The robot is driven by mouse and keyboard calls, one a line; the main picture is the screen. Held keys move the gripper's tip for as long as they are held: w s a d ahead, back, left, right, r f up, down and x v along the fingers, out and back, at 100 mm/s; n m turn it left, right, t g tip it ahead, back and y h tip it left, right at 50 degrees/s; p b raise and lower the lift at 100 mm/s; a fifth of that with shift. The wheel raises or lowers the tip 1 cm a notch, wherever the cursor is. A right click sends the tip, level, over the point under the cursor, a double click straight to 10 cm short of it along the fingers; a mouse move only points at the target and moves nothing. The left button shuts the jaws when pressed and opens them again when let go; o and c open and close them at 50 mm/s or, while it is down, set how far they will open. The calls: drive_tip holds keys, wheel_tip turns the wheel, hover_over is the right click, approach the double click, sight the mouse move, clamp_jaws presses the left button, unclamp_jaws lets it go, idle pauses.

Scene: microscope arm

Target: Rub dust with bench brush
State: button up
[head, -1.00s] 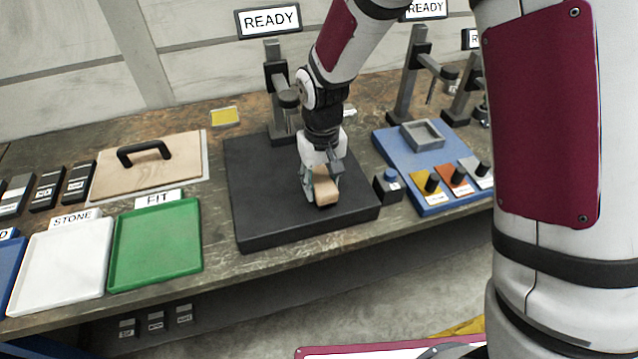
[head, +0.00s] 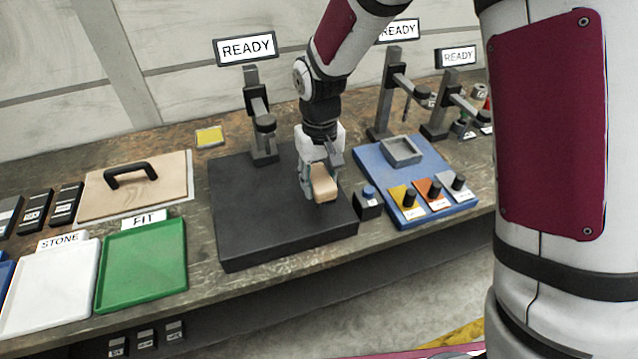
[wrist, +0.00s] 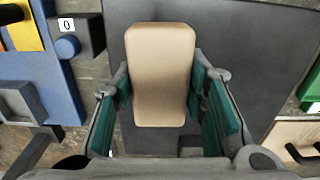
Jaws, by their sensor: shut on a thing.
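The bench brush (head: 325,183) shows as a tan wooden block with rounded edges. My gripper (head: 320,178) is shut on it, above the right part of the black base plate (head: 262,240). In the wrist view the brush (wrist: 160,75) sits between the green finger pads of my gripper (wrist: 162,90). Its bristles are hidden, and I cannot tell whether it touches the plate. I make out no dust on the plate.
A microscope arm stand (head: 258,110) rises behind the plate. A small black box with a blue knob (head: 368,205) and a blue board (head: 375,155) with knobs stand close on the right. A green tray (head: 142,265), a white tray (head: 48,290) and a handled wooden board (head: 165,190) lie left.

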drive_tip(key=shift+r+p, duration=0.7)
drive_tip(key=shift+r, duration=0.7)
